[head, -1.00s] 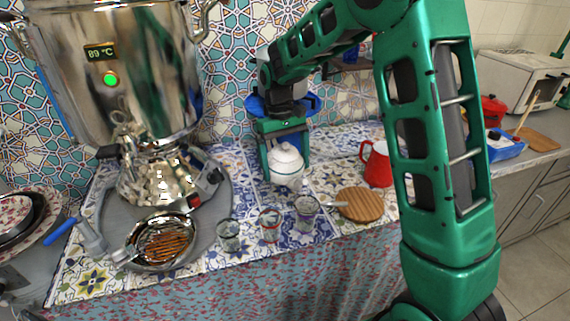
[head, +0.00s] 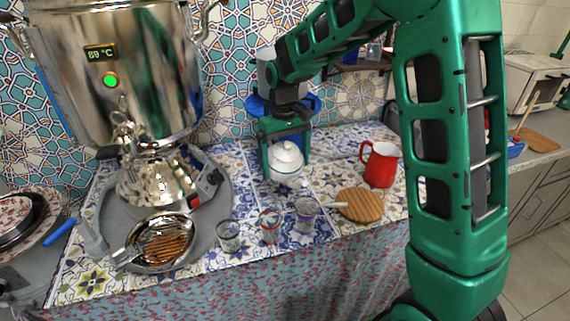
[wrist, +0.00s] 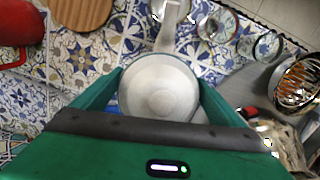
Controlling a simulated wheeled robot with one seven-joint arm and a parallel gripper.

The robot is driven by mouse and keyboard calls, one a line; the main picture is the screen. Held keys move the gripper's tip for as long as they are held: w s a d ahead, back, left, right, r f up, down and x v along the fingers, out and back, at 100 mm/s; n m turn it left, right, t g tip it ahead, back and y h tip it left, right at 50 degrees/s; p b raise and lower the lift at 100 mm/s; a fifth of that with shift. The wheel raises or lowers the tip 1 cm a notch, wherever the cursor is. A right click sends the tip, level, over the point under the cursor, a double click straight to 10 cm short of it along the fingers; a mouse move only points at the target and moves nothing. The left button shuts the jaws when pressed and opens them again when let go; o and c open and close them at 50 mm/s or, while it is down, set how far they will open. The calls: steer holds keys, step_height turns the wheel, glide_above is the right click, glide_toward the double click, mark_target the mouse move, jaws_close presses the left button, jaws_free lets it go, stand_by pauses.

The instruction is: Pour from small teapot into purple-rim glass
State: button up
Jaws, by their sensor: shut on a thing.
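The small white teapot (head: 286,163) is held between the two green fingers of my gripper (head: 287,150), which is shut on it. In the wrist view the teapot (wrist: 160,88) fills the space between the fingers (wrist: 160,95), with its round lid towards me and its spout pointing away towards the glasses. The purple-rim glass (head: 306,215) stands upright on the tiled counter, just in front of the teapot and slightly right. The spout end is close to this glass in the head view. I cannot tell whether any liquid is flowing.
A red-rim glass (head: 269,228) and a green-rim glass (head: 229,238) stand to the left. A wooden board (head: 360,205) and a red jug (head: 381,165) are to the right. A strainer bowl (head: 163,243) and the large metal samovar (head: 125,75) stand on the left.

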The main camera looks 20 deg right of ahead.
steer(key=shift+r+t+y, duration=0.3)
steer(key=shift+r+t, duration=0.8)
steer(key=shift+t, duration=0.1)
stand_by(1.5)
stand_by(2.0)
steer(key=shift+w+f+g, duration=0.1)
steer(key=shift+f+g, duration=0.3)
steer(key=shift+f, duration=0.1)
step_height(320, 180, down, 3)
steer(key=g+h, duration=0.1)
steer(key=g, duration=0.2)
steer(key=shift+f+g, duration=0.15)
steer(key=shift+g, duration=0.15)
steer(key=shift+s+r+g, duration=0.2)
steer(key=shift+r+g, duration=0.2)
steer(key=shift+r, duration=0.55)
steer(key=shift+s+r+g, duration=0.1)
steer(key=shift+r+g, duration=0.4)
steer(key=shift+r, duration=0.35)
